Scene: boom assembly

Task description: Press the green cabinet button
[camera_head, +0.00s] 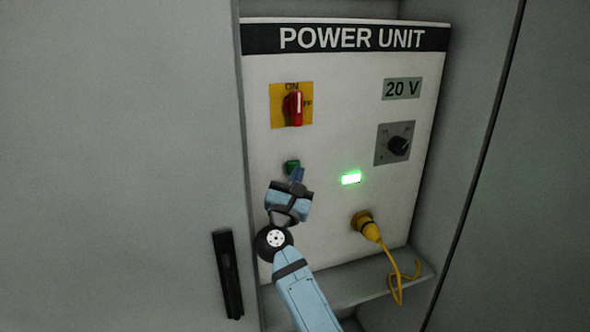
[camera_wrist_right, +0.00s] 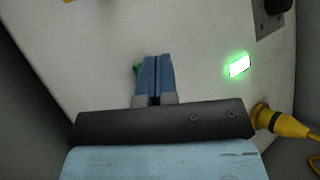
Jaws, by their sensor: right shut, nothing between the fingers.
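The green button (camera_head: 291,166) sits on the white power unit panel (camera_head: 340,120), below the red switch. My right gripper (camera_head: 297,174) is in front of the panel with its fingertips at the button, covering part of it. In the right wrist view the shut fingers (camera_wrist_right: 155,68) point at the panel, and a sliver of the green button (camera_wrist_right: 138,69) shows at their left. The fingers hold nothing. I cannot tell whether the tips touch the button. My left gripper is not in view.
A red rotary switch (camera_head: 293,108) on a yellow plate is above the button. To the right are a 20 V display (camera_head: 402,89), a black knob (camera_head: 399,146), a lit green lamp (camera_head: 351,178) and a yellow plug (camera_head: 366,227) with cable. A black handle (camera_head: 227,273) is on the left door.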

